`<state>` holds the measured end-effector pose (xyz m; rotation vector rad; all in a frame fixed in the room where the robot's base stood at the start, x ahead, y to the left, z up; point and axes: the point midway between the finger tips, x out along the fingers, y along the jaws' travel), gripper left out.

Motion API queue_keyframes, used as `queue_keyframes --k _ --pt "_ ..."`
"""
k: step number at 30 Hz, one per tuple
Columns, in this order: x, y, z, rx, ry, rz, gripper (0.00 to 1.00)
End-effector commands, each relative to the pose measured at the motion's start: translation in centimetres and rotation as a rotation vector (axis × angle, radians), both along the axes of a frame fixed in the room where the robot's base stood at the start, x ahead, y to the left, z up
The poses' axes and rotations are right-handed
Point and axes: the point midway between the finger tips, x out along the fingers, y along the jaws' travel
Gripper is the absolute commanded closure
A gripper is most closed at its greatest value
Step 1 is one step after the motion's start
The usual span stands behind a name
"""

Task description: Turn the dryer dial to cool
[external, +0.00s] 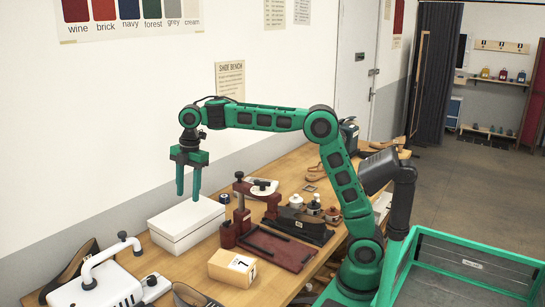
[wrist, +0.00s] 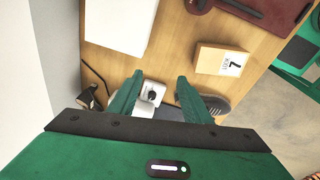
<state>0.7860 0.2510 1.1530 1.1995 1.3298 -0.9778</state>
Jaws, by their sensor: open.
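The white dryer (external: 98,291), with a curved white tube and dark end caps, stands at the near left of the bench in the external view. A small white box with a dark knob (external: 151,281), which looks like its dial, is at its right side. In the wrist view the dark dial (wrist: 154,96) on its white housing (wrist: 151,87) shows between my fingers, farther off. My gripper (external: 188,195) is open and empty, pointing down above the white shoe box, apart from the dryer. Its fingers also show in the wrist view (wrist: 160,80). The dial's markings are too small to read.
A white lidded box (external: 186,222) lies under my gripper. A cardboard block marked 7 (external: 232,267), a dark red press (external: 236,215) and a dark red board (external: 275,249) stand to its right. Dark shoes (external: 72,268) lie around the dryer. Air above the dryer is clear.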

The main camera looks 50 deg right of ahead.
Motion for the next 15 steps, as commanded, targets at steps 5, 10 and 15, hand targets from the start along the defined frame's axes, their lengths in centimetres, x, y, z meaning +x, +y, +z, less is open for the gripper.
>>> queue_keyframes --k 5,10,15 --pt "0.7 8.3 -4.5 -0.036 0.004 0.164 0.56" --pt "0.0 15.2 -8.4 -0.078 -0.008 0.305 0.56" --pt "-1.1 19.3 -10.9 -0.11 -0.021 0.392 0.56"
